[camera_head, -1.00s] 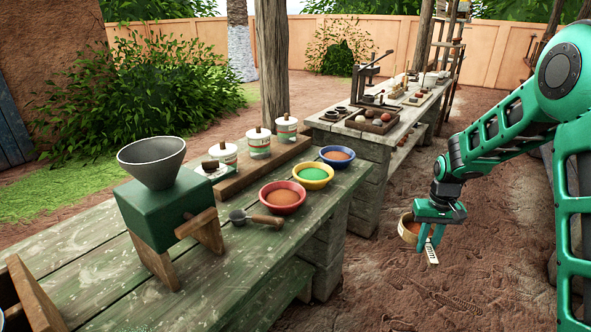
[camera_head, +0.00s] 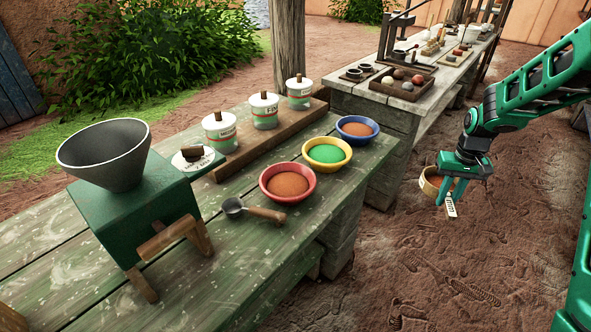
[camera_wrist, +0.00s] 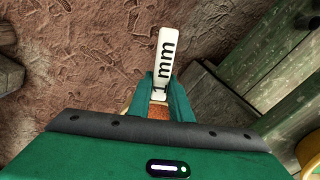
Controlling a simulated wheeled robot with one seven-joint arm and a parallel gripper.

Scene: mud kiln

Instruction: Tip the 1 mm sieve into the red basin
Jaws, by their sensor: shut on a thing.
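The 1 mm sieve (camera_head: 429,185) is a round tan-rimmed sieve at the right in the head view. My gripper (camera_head: 450,196) is shut on it and holds it in the air beyond the bench's right edge, over bare ground. Its white label, reading "1 mm" in the wrist view (camera_wrist: 165,60), sticks out past the fingers. The sieve's contents are mostly hidden; a small orange-brown patch shows between the fingers. The red basin (camera_head: 266,188) stands on the green bench, filled with orange-brown powder. My gripper is well to its right, apart from it.
A yellow bowl (camera_head: 346,161) of green powder and a blue bowl (camera_head: 373,136) stand behind the red basin. A scoop (camera_head: 255,211) lies in front. A green mill with a grey hopper (camera_head: 105,158) stands left. Lidded jars (camera_head: 264,111) line the back. Another table (camera_head: 345,99) stands beyond.

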